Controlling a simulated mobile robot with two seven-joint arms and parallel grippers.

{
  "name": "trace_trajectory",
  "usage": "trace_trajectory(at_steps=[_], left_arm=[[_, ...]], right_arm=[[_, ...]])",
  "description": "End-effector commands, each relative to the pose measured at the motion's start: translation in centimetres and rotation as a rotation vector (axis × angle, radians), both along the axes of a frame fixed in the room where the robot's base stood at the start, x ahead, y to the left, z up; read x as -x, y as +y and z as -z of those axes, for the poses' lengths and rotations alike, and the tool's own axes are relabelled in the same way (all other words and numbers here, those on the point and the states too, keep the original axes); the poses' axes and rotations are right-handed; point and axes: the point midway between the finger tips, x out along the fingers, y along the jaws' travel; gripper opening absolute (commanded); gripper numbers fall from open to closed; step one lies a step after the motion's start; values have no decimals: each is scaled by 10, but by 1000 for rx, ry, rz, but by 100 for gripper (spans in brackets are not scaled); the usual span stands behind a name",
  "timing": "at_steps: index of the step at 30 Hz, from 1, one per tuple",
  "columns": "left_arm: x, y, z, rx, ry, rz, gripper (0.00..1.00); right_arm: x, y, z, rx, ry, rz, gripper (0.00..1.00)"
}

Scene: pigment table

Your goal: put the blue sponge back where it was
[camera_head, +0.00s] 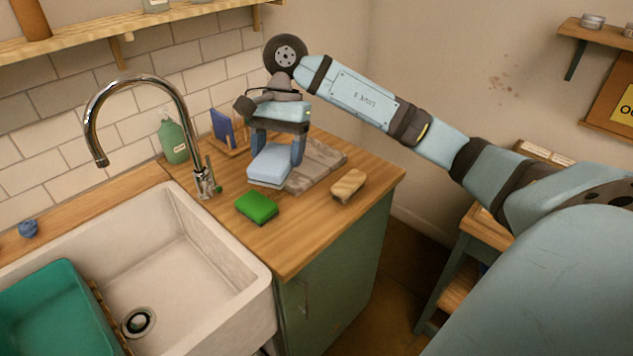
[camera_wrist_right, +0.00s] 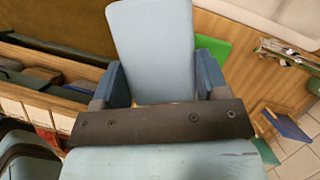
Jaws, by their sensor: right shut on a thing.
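The light blue sponge (camera_head: 270,167) is between the fingers of my right gripper (camera_head: 278,150), which is shut on it. In the right wrist view the sponge (camera_wrist_right: 155,45) extends past both fingers. It is over the left part of a grey stone slab (camera_head: 322,165) on the wooden counter; I cannot tell whether it touches the slab. A green sponge (camera_head: 257,207) lies on the counter in front of it, nearer the sink. A tan sponge or brush-like block (camera_head: 348,186) lies to the right. My left gripper is not in view.
A dark blue item (camera_head: 222,126) stands in a wooden rack behind the gripper. A green soap bottle (camera_head: 172,138) and a chrome tap (camera_head: 183,105) stand to the left. The white sink (camera_head: 165,245) holds a teal tub (camera_head: 50,300). The counter's front right corner is clear.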

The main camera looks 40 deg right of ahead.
Motion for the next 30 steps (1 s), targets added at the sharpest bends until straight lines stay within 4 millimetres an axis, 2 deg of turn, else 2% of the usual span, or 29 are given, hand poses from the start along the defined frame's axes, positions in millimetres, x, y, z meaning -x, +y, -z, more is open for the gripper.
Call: trace_trajectory(at_steps=[5,8,11,21,25,30], left_arm=[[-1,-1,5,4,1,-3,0],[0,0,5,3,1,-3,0],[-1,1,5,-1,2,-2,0],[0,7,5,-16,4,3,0],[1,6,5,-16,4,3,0],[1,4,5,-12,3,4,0]], right_arm=[[0,-4,1,-4,3,34,46],[1,-4,10,-3,7,40,46],[1,-4,31,-4,10,40,46],[1,-4,121,-4,9,41,46],[1,-4,144,-4,7,41,46],[0,-4,157,-3,5,40,46]])
